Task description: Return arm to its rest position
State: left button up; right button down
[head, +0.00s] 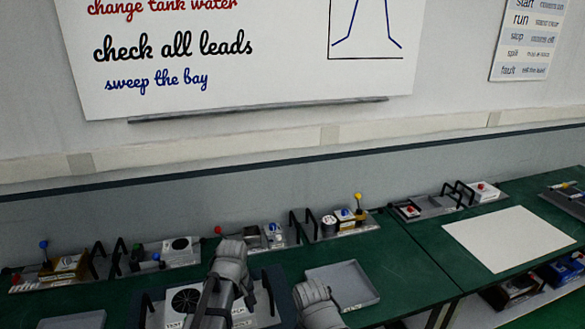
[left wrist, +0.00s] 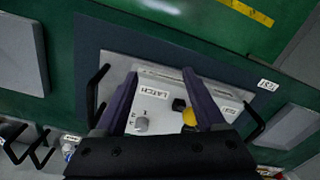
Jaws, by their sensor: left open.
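My left arm (head: 228,268) reaches over a grey panel unit (head: 184,300) with a round fan grille and black side handles, on a dark mat at the front of the green bench. In the left wrist view my left gripper (left wrist: 160,74) is open, its two dark fingers apart above the panel face (left wrist: 165,93). Between the fingers show a LATCH label (left wrist: 152,92), a grey knob (left wrist: 141,123) and a yellow button (left wrist: 189,117). Nothing is gripped. I cannot tell how far the fingertips stand from the panel. Part of my right arm (head: 318,303) shows at the bottom; its gripper is out of sight.
An empty grey tray (head: 343,284) lies right of the unit. Several modules with handles and coloured knobs line the back of the bench, such as one with a yellow-topped lever (head: 358,200). A white sheet (head: 508,238) lies on the right. Green bench (head: 410,258) is clear between.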

pick_arm(q)
jog(key=s+d+f+m+y+b, duration=0.1)
jog(key=s+d+f+m+b, duration=0.6)
jog(key=s+m, duration=0.4)
jog(key=shift+s+d+f+m, duration=0.35)
jog(key=shift+s+d+m, duration=0.05)
jog(key=shift+s+d, duration=0.35)
dwell(1.1)
